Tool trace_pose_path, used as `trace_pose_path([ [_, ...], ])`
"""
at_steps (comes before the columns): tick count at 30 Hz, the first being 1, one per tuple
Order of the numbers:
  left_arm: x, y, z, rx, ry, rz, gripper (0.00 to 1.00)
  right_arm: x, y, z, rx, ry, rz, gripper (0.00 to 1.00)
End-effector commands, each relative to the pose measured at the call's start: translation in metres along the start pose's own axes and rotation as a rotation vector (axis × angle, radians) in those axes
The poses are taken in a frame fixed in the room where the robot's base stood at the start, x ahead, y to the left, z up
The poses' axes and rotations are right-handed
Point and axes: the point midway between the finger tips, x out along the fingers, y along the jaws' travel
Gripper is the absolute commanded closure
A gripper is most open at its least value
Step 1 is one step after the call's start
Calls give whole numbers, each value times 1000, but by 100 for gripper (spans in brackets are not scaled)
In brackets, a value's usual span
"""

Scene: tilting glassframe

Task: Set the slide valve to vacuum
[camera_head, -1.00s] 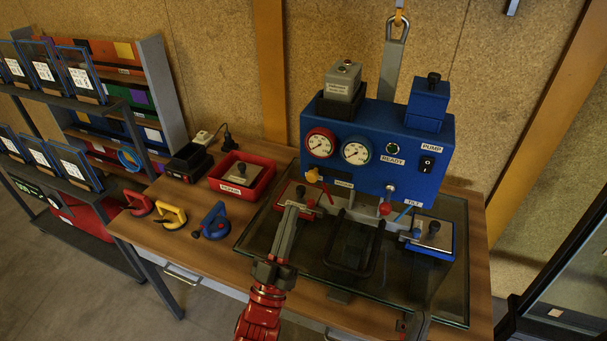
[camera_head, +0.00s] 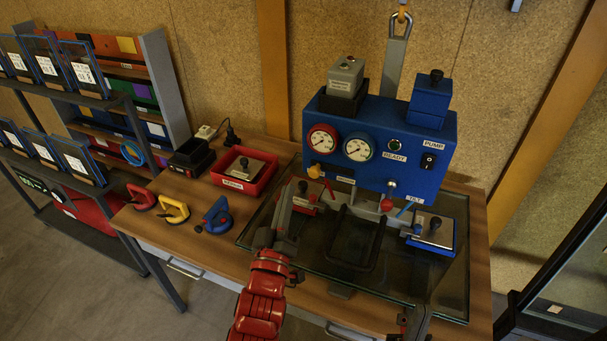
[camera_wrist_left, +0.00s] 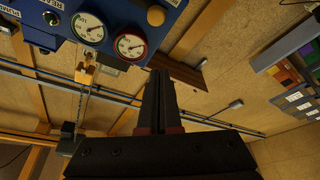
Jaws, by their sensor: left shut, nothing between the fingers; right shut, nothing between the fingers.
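The blue pump unit (camera_head: 385,180) stands at the back of the table. A yellow knob (camera_head: 315,171) sits low at its left front corner, below the red-rimmed gauge (camera_head: 322,140); I take it for the slide valve, but its setting is unreadable. The yellow knob also shows in the left wrist view (camera_wrist_left: 156,15). My left gripper (camera_head: 288,190) is shut and empty, just left of and below the knob, apart from it. In the left wrist view its dark fingers (camera_wrist_left: 160,85) are together. My right gripper (camera_head: 418,318) is shut and empty at the bottom edge, partly cut off.
A tilting frame with a glass pane (camera_head: 440,280) lies before the unit, with a red lever (camera_head: 328,186) and a blue lever (camera_head: 406,209). A red tray (camera_head: 245,187) and several suction cups lie left.

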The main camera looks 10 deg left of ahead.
Motion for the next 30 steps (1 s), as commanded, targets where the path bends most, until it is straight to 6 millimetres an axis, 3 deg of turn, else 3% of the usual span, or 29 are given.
trace_pose_path([
  [9, 23, -3, 3, 3, 7, 4, 100, -31, -2, 5, 0, 0, 0, 100],
  [20, 102, 3, -5, 3, 2, 0, 100, 7, 0, -1, 0, 0, 0, 100],
  [24, 93, 1, 22, -1, -6, -2, 100, 12, 1, -2, 0, 0, 0, 100],
  [30, 88, 1, 34, -1, 2, 1, 100, 14, 1, -2, 0, 0, 0, 100],
])
